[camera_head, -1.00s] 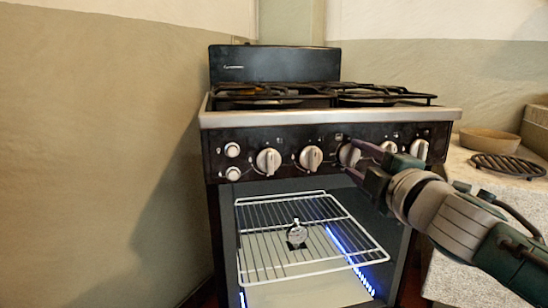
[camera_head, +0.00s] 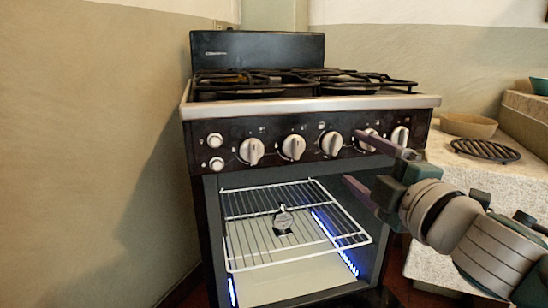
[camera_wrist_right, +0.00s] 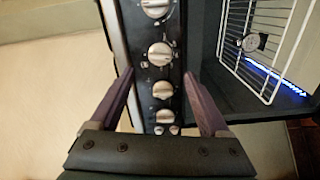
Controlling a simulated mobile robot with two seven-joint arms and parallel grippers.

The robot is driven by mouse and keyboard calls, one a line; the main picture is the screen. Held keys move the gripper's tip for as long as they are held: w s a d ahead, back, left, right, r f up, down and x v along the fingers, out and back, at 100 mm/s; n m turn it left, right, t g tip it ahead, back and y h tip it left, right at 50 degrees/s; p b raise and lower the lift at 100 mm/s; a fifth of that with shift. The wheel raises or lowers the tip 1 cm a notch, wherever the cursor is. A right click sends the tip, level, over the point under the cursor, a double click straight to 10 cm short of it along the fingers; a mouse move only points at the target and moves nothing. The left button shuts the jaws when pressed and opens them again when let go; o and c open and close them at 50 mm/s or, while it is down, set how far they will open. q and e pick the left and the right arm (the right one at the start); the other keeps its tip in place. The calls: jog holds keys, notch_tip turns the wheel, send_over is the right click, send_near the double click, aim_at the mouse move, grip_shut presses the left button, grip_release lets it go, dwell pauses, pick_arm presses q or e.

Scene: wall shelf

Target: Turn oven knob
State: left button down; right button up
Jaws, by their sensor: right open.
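The oven's black front panel (camera_head: 225,133) carries a row of several silver knobs, among them the leftmost knob (camera_head: 251,151), the second (camera_head: 293,147), the third (camera_head: 332,143) and the rightmost (camera_head: 400,137). My right gripper (camera_head: 352,158) is open and empty in front of the panel's right half, one finger above the other. Its upper finger partly covers the fourth knob (camera_head: 366,140). In the right wrist view my right gripper (camera_wrist_right: 158,73) has its fingers either side of the panel strip, with the third knob (camera_wrist_right: 160,54) lined up between the tips. I see no contact. My left gripper is out of view.
The oven cavity below is open, with a wire rack (camera_head: 245,240) inside and a round dial (camera_head: 283,220) on it. Black grates (camera_head: 260,82) top the stove. A stone counter at right holds a bowl (camera_head: 468,125) and a round black trivet (camera_head: 486,150).

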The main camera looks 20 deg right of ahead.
jog(key=s, duration=0.3)
jog(key=shift+s+a, duration=0.25)
